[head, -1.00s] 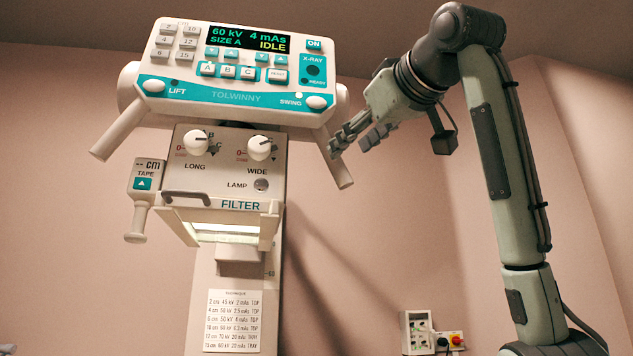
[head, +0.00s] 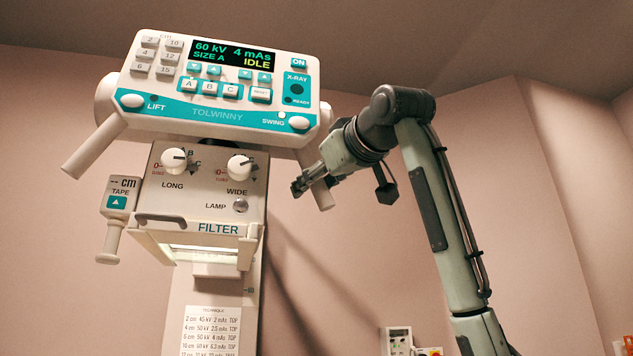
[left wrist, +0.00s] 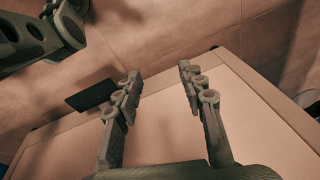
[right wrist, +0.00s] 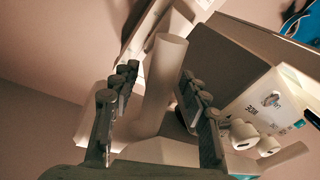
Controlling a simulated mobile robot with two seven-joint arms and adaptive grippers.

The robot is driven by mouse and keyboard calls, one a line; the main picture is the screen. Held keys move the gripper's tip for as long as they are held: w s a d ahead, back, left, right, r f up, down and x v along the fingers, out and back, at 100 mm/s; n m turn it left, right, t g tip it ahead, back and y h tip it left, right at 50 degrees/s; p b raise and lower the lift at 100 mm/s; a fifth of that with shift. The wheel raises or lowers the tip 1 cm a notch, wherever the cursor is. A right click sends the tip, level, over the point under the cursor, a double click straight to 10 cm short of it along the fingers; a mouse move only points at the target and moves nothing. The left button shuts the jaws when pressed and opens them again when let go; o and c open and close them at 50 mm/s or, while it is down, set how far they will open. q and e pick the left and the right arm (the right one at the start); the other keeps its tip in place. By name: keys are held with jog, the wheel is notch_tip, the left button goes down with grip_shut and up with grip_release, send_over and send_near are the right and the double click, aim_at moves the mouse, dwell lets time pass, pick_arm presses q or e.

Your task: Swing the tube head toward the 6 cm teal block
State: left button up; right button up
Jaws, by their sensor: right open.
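The tube head (head: 205,190) shows in the head view, with its control panel (head: 218,78) on top reading IDLE. A white handle (head: 318,188) angles down from its right end beneath the SWING button (head: 299,123). Another handle (head: 93,146) angles down at the left. My right gripper (head: 304,183) is at the right handle. In the right wrist view the pale handle (right wrist: 163,85) stands between the open fingers of my right gripper (right wrist: 158,70); I cannot tell if they touch it. My left gripper (left wrist: 160,75) is open and empty in the left wrist view. No teal block is identifiable.
A tape unit (head: 116,195) hangs at the tube head's left. The column (head: 253,310) with a technique chart (head: 211,330) stands below. A wall box (head: 397,340) is low at right. A pale panel (left wrist: 215,125) lies below my left gripper.

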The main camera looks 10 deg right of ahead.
grip_shut()
jog(key=shift+a+f, duration=0.15)
pick_arm(q)
jog(key=w+r+b, duration=0.2)
jog(key=r, duration=0.4)
jog(key=w+r+t+b, duration=0.1)
jog(key=w+r+b, duration=0.1)
jog(key=r, duration=0.5)
jog(key=shift+d+r+b, duration=0.3)
jog(key=shift+d+b, duration=0.05)
jog(key=shift+b, duration=0.25)
pick_arm(e)
jog(key=a+f+m, duration=0.4)
jog(key=a+f, duration=0.1)
jog(key=a, duration=0.2)
jog(key=shift+f+t, duration=0.15)
jog(key=shift+t, duration=0.25)
jog(key=shift+a, duration=0.1)
grip_release()
jog(key=shift+a, duration=0.1)
